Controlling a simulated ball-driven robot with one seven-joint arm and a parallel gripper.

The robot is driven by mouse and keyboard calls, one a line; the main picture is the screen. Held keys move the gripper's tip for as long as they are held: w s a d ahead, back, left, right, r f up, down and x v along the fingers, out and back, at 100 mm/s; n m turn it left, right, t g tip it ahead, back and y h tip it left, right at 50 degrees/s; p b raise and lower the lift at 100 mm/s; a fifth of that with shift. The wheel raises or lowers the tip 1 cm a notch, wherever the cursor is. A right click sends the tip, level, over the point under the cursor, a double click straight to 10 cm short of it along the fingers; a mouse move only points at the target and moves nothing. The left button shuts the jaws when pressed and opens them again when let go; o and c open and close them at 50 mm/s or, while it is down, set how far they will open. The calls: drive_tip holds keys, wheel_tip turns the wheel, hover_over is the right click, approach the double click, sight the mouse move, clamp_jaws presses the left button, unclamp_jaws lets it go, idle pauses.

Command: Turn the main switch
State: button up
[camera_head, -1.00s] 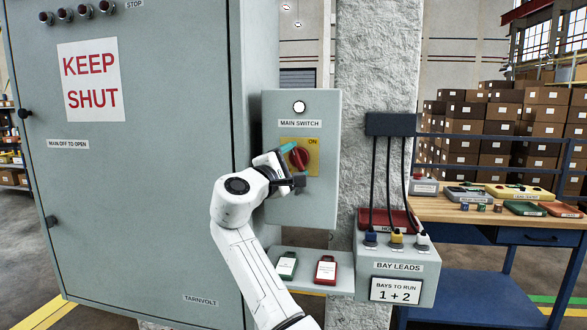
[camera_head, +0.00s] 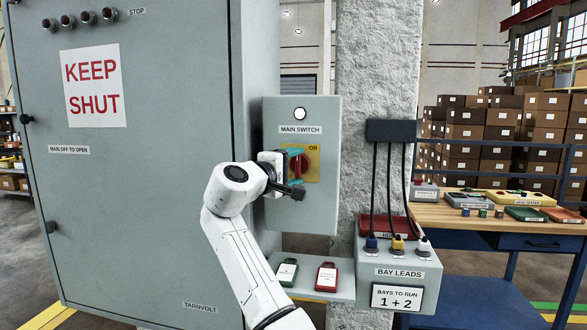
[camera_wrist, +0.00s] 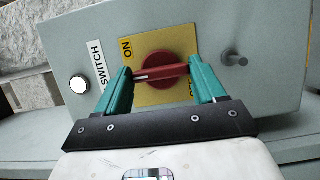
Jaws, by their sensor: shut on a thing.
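The main switch is a red rotary knob (camera_head: 304,165) on a yellow plate (camera_head: 314,168), on the grey switch box (camera_head: 318,205). In the wrist view the knob (camera_wrist: 158,62) has a raised bar with a white line, and the bar lies between the teal fingertips. My gripper (camera_head: 297,165), also in the wrist view (camera_wrist: 161,76), is shut on this bar. The bar stands roughly upright on the panel. The ON label (camera_head: 313,148) is at the plate's upper right; the lower label is partly hidden by a finger.
A white lamp (camera_head: 300,114) sits above the switch, and a peg (camera_wrist: 232,58) sticks out of the box near the plate. The large cabinet (camera_head: 130,220) stands left. A shelf with green (camera_head: 287,272) and red (camera_head: 327,277) tags is below. The bay leads box (camera_head: 398,258) is lower right.

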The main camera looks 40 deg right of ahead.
drive_tip(key=shift+f, duration=0.15)
drive_tip(key=o, duration=1)
drive_tip(key=shift+o, duration=0.2)
drive_tip(key=shift+a, duration=0.1)
drive_tip(key=b+v, duration=0.1)
drive_tip(key=v, duration=0.9)
drive_tip(key=shift+s+a, duration=0.15)
drive_tip(key=shift+a, duration=0.1)
